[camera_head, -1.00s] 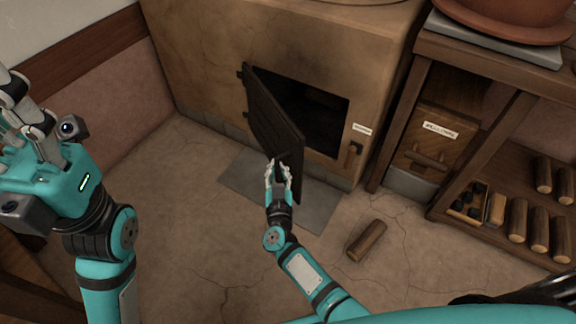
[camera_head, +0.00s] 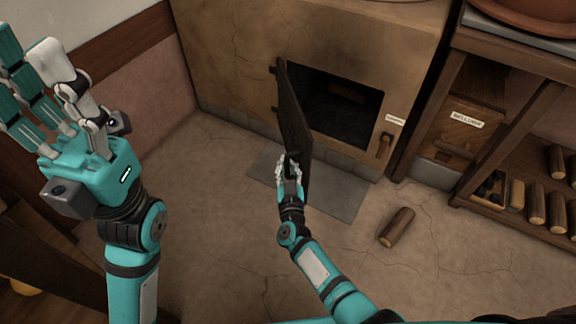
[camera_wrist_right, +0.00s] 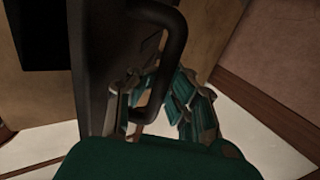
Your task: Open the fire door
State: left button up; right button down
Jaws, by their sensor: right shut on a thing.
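The dark fire door (camera_head: 294,120) stands swung wide out from the clay oven, hinged on the left side of its opening. The oven opening (camera_head: 335,108) shows dark inside, with a dim shape in it. My right gripper (camera_head: 289,165) is shut on the door's handle at the door's free edge. In the right wrist view the dark looped handle (camera_wrist_right: 176,40) passes between the fingers of the right gripper (camera_wrist_right: 160,105). My left gripper (camera_head: 55,90) is raised at the left, fingers spread, open and empty.
A wooden log (camera_head: 397,227) lies on the floor right of my right arm. A grey floor plate (camera_head: 345,197) lies before the oven. A shelf (camera_head: 500,197) with several logs stands at the right, beside a labelled drawer (camera_head: 465,120).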

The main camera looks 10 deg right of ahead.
jog(key=c, duration=1.3)
grip_release()
jog(key=shift+s+a, duration=0.1)
jog(key=shift+s, duration=0.05)
jog(key=shift+s+f, duration=0.1)
jog(key=s, duration=0.7)
jog(key=shift+s+a, duration=0.2)
